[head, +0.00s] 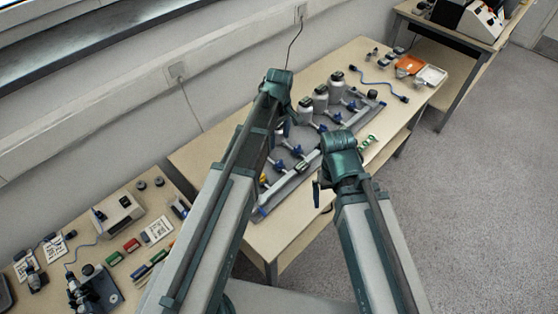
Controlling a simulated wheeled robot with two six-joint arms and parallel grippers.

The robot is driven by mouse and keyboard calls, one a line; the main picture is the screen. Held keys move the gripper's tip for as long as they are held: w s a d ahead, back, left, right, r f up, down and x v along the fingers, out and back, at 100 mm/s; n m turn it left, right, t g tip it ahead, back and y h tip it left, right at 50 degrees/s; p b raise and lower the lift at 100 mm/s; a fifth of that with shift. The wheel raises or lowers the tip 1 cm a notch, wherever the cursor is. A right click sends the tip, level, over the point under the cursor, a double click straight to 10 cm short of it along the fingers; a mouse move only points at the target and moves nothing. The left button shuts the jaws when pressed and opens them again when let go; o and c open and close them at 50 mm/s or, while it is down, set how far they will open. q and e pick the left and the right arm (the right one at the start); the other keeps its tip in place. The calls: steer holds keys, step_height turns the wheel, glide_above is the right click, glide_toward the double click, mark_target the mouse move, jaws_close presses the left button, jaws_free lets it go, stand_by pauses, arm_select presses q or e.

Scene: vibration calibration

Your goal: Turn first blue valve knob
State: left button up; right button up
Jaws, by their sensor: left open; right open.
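A grey manifold board (262,211) lies on the middle table with blue valve knobs and grey-white cylinders on it. One blue valve knob (297,150) shows between my two arms, and another blue knob (278,165) sits nearer the front end. A further blue knob (351,106) is toward the far end. My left gripper (284,130) points down over the board, near the knobs; it is open. Whether it touches a knob I cannot tell. My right gripper (317,193) hangs at the board's right side, open and apart from the knobs. My arms hide part of the board.
The middle table (205,157) stands against the wall. A second table at lower left holds instruments. Floor is clear to the right.

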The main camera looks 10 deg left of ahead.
mark_target(279, 161)
arm_select(q)
step_height(279, 161, down, 12)
steer(key=b, duration=1.1)
steer(key=shift+f+b, duration=0.2)
steer(key=shift+b, duration=0.1)
steer(key=shift+r, duration=0.1)
jaws_close()
